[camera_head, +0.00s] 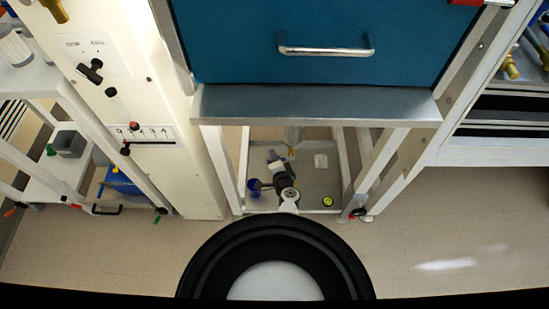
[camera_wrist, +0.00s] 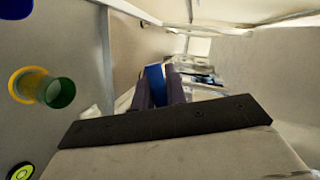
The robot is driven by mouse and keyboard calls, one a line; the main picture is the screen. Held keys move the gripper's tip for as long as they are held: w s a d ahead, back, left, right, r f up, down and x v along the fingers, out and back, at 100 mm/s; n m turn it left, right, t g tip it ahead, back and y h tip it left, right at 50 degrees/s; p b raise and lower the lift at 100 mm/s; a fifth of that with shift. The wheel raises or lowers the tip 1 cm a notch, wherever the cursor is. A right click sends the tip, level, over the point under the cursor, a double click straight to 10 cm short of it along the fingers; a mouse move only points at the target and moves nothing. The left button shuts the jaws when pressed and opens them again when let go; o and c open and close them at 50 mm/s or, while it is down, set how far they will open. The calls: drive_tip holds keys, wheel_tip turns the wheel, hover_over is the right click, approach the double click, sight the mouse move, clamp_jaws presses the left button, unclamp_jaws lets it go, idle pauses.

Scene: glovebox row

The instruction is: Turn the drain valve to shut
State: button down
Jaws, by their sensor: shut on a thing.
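In the wrist view my gripper (camera_wrist: 158,88) is shut on a blue lever-like piece, which I take to be the drain valve's handle (camera_wrist: 155,78). The dark purple fingers stand on either side of it. The valve's body is hidden behind the fingers and the dark plate of my wrist.
A blue cup-like object (camera_head: 253,185) and a round yellow-green item (camera_head: 327,202) are on the lower shelf (camera_head: 310,185). Cabinet legs stand on both sides, and a metal ledge (camera_head: 315,105) overhangs my arm. A green-and-yellow cylinder (camera_wrist: 60,93) is left in the wrist view.

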drive_tip(key=shift+a+r+m+t+y+b, duration=0.2)
drive_tip(key=shift+r+m+t+y+b, duration=0.4)
drive_tip(key=shift+r+m+b, duration=0.8)
drive_tip(key=shift+f, duration=0.2)
drive_tip(key=c, duration=1.4)
unclamp_jaws()
drive_tip(key=shift+c, duration=0.2)
drive_tip(key=shift+s, duration=0.1)
